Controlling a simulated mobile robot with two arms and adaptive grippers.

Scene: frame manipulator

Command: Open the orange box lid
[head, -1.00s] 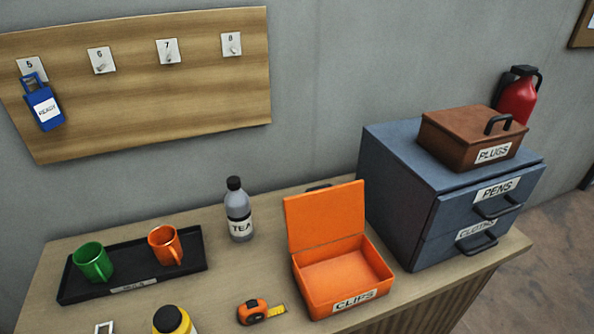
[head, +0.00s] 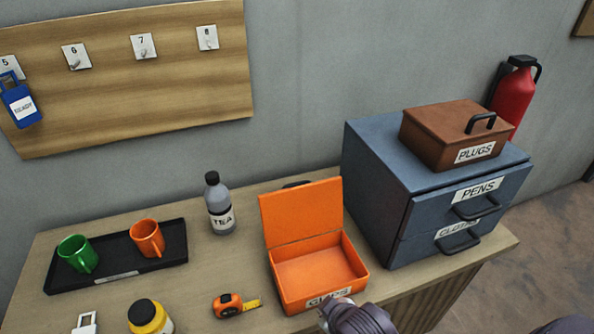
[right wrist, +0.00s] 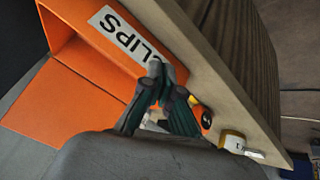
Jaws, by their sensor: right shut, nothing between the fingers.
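The orange box (head: 318,283), labelled CLIPS, stands on the wooden table with its empty inside showing. Its orange lid (head: 301,214) stands up at the back, open and tilted slightly backward. In the head view my right gripper (head: 325,318) is low in the picture, at the box's front, partly covering the label. In the right wrist view the gripper's dark fingers (right wrist: 158,78) are closed together with nothing between them, in front of the box's labelled face (right wrist: 118,42). I cannot tell whether they touch it. My left gripper is not in view.
The blue drawer unit (head: 385,190) stands right of the box, with the brown PLUGS box (head: 430,137) on top.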

